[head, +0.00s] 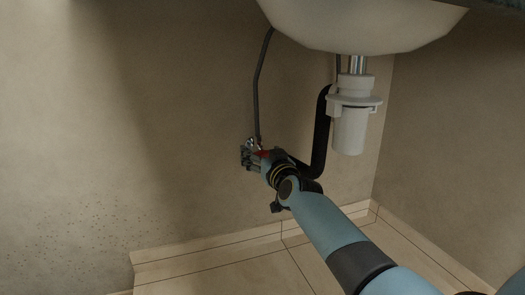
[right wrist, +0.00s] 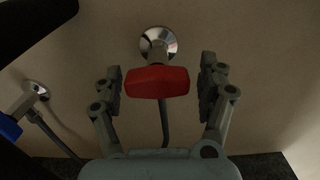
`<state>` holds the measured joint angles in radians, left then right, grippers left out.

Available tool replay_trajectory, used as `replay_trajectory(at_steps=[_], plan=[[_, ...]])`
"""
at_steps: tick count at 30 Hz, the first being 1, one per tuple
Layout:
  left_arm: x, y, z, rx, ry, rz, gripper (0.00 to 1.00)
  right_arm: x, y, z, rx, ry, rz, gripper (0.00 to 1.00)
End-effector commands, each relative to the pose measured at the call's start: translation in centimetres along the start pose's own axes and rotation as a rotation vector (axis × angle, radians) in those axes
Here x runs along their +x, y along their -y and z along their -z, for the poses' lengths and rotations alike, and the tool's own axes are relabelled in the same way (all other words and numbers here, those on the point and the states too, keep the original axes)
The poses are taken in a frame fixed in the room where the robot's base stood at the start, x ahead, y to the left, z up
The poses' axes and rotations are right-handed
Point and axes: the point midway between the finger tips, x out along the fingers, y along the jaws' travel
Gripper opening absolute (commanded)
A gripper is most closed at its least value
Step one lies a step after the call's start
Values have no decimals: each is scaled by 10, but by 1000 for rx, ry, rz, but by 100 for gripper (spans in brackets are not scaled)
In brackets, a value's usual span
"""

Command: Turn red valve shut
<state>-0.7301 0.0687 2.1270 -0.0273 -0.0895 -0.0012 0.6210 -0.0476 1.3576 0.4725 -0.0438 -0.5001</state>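The red valve handle (right wrist: 157,82) sits crosswise in the right wrist view, in front of a round chrome wall fitting (right wrist: 158,43). In the head view only a bit of the red valve (head: 264,153) shows beside my gripper. My right gripper (right wrist: 162,80) is open, with one finger on each side of the handle. A small gap shows between the handle and each finger. In the head view my right gripper (head: 250,156) is at the wall, partly hidden by its own wrist. My left gripper is not in view.
A white sink basin (head: 360,22) hangs above, with a white drain trap (head: 350,128) and a black pipe (head: 321,130) close to my right arm. A grey hose (head: 257,90) runs up from the valve. A blue handle (right wrist: 9,127) shows at the left in the wrist view.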

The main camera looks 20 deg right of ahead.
Motion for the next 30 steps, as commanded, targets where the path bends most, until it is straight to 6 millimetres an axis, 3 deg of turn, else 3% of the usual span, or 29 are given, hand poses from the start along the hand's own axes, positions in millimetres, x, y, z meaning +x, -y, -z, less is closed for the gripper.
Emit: replay_trajectory(at_steps=[11, 24, 30], plan=[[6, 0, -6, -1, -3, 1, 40, -8, 0, 0, -3, -2, 0, 79], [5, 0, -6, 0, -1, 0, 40, -96, -1, 1, -1, 1, -1, 79], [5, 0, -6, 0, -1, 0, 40, -117, -1, 2, -2, 1, -2, 79]])
